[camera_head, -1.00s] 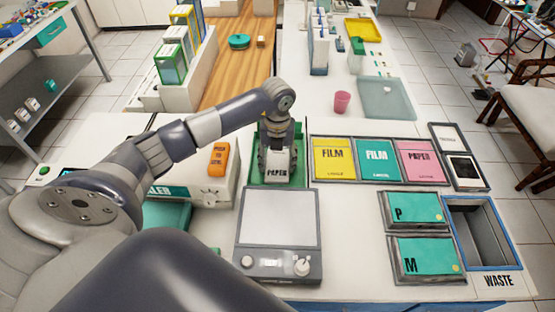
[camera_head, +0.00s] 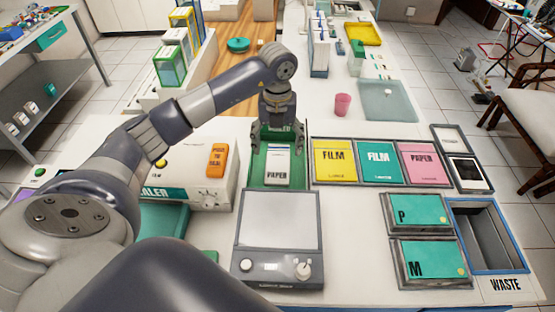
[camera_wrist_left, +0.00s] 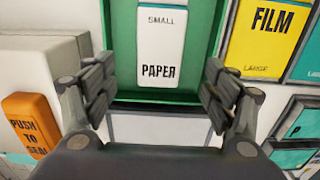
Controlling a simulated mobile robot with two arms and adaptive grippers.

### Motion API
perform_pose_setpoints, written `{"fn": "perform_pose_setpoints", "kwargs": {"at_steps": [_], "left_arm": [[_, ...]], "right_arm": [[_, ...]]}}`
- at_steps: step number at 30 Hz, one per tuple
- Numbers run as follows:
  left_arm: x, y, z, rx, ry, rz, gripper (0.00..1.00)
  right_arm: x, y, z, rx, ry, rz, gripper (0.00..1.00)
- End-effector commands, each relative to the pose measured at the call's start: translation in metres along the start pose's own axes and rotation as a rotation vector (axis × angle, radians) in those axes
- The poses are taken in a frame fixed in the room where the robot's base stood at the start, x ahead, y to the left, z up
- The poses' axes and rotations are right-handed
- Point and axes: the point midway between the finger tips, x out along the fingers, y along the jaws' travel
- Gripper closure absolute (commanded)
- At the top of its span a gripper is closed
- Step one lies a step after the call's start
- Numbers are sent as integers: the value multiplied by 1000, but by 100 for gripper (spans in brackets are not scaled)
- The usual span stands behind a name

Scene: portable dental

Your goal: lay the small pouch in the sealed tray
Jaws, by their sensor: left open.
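The small pouch (camera_head: 277,166) is white, marked PAPER, and lies flat in the green tray (camera_head: 256,172). The wrist view also shows the pouch (camera_wrist_left: 167,45), with SMALL and PAPER printed on it, inside the green tray's rim (camera_wrist_left: 160,103). My left gripper (camera_head: 280,147) is open and empty above the far part of the tray. In the wrist view its fingers (camera_wrist_left: 161,78) stand wide apart on either side of the pouch, not touching it. My right gripper is not in view.
An orange PUSH TO SEAL block (camera_head: 217,161) sits on the white sealer (camera_head: 190,160) to the left. A grey scale-like device (camera_head: 278,220) is in front of the tray. Yellow, teal and pink pouch bins (camera_head: 335,161) stand right. A blue-rimmed WASTE bin (camera_head: 488,240) is at the right edge.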

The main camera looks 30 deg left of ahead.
Motion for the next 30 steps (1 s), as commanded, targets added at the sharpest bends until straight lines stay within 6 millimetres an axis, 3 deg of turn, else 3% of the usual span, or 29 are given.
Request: {"fn": "perform_pose_setpoints", "kwargs": {"at_steps": [3, 9, 30], "left_arm": [[-20, 0, 1, -1, -4, -2, 22], [-39, 0, 0, -1, 0, 0, 22], [-42, 0, 0, -1, 2, 1, 22]], "right_arm": [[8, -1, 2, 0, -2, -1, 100], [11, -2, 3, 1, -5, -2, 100], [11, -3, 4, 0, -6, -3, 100]]}}
